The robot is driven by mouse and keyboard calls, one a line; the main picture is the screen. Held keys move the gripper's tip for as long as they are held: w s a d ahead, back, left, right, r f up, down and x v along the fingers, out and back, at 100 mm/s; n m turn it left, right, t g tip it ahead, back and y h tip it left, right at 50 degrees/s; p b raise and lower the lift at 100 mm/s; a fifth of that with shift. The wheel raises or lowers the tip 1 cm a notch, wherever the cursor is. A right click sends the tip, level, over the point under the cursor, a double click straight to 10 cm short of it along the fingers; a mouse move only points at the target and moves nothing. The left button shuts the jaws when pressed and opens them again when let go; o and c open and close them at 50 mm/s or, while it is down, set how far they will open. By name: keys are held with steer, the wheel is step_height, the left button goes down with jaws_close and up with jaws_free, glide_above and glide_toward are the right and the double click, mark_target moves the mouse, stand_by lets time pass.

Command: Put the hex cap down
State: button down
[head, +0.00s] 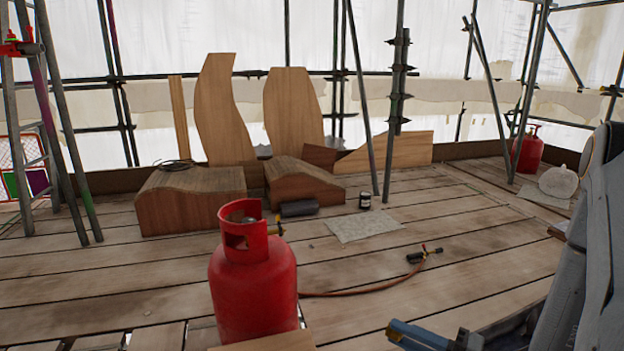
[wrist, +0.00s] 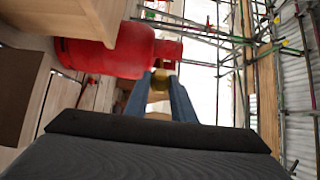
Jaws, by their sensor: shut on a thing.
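A small brass-coloured piece, which looks like the hex cap (wrist: 160,79), sits between the tips of my gripper's two blue fingers in the wrist view. My gripper (wrist: 161,86) is shut on it. In the head view only part of my gripper (head: 418,335) shows at the bottom edge, right of the red gas bottle, and the cap cannot be made out there. The cap's hex shape is too small to tell.
A red gas bottle (head: 252,285) stands in front, also seen behind the fingers in the wrist view (wrist: 115,50). A hose with a torch (head: 418,256) lies on the planks. Wooden blocks (head: 190,200), a dark tin (head: 365,201) and scaffold poles stand behind.

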step_height(320, 180, up, 25)
steer(key=m+t+h+p, duration=0.5)
steer(key=h+p, duration=0.1)
steer(key=p, duration=2.4)
steer(key=shift+r+p, duration=0.2)
steer(key=shift+p, duration=0.15)
steer(key=shift+a, duration=0.1)
